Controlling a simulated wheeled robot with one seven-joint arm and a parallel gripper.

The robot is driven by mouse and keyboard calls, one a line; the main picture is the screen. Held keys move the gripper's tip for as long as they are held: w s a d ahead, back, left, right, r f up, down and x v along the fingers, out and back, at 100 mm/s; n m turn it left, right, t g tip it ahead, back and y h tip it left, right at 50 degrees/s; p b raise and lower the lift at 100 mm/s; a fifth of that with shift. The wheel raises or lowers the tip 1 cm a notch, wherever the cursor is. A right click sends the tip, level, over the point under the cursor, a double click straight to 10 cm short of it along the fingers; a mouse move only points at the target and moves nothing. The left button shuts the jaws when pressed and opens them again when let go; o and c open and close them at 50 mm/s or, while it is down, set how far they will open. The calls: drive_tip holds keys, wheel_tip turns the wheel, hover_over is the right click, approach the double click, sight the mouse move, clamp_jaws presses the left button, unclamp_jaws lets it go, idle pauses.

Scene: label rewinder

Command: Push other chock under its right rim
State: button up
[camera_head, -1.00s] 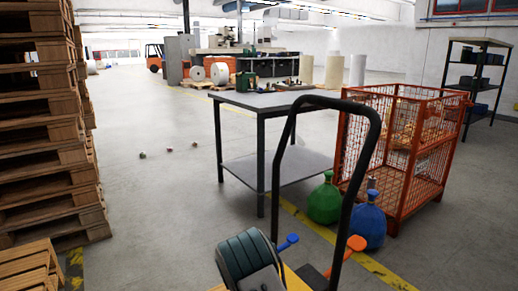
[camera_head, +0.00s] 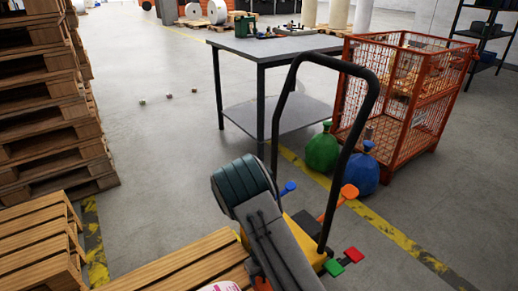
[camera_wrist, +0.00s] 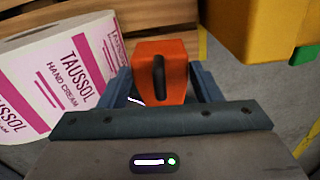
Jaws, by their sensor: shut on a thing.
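An orange chock (camera_wrist: 165,55) with a dark slot sits between the blue-grey fingers of my gripper (camera_wrist: 161,88) in the wrist view. My gripper is shut on it. A white label roll (camera_wrist: 60,75) with magenta "TAUSSOL HAND CREAM" print lies left of the chock, close beside the left finger. I cannot tell whether chock and roll touch. In the head view only the roll's top edge (camera_head: 222,287) and a bit of orange (camera_head: 262,284) beside my arm show at the bottom edge. No second chock can be made out.
Wooden slats (camera_head: 172,264) lie behind the roll. A yellow truck with a black hoop handle (camera_head: 368,95) stands right of my arm; its yellow body (camera_wrist: 265,25) is near the chock. A grey table (camera_head: 275,45), green and blue sacks, a red cage and stacked pallets stand around.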

wheel_tip(320, 180, up, 4)
drive_tip(key=shift+p, duration=1)
drive_tip(key=shift+w+n+b, duration=0.25)
drive_tip(key=shift+n+b, duration=0.15)
drive_tip(key=n, duration=0.1)
drive_tip(key=w+r+n+b, duration=0.1)
drive_tip(key=shift+d+n, duration=0.3)
drive_tip(key=shift+n, duration=0.1)
drive_tip(key=w+d+r+n+b, duration=0.2)
drive_tip(key=d+r+n+b, duration=0.95)
drive_tip(key=n, duration=1.45)
wheel_tip(320, 180, up, 22)
drive_tip(key=s+d+p, duration=0.1)
drive_tip(key=s+p, duration=0.1)
drive_tip(key=p, duration=3)
drive_tip(key=shift+d, duration=0.4)
drive_tip(key=shift+s+d+f, duration=0.1)
drive_tip(key=shift+d, duration=0.05)
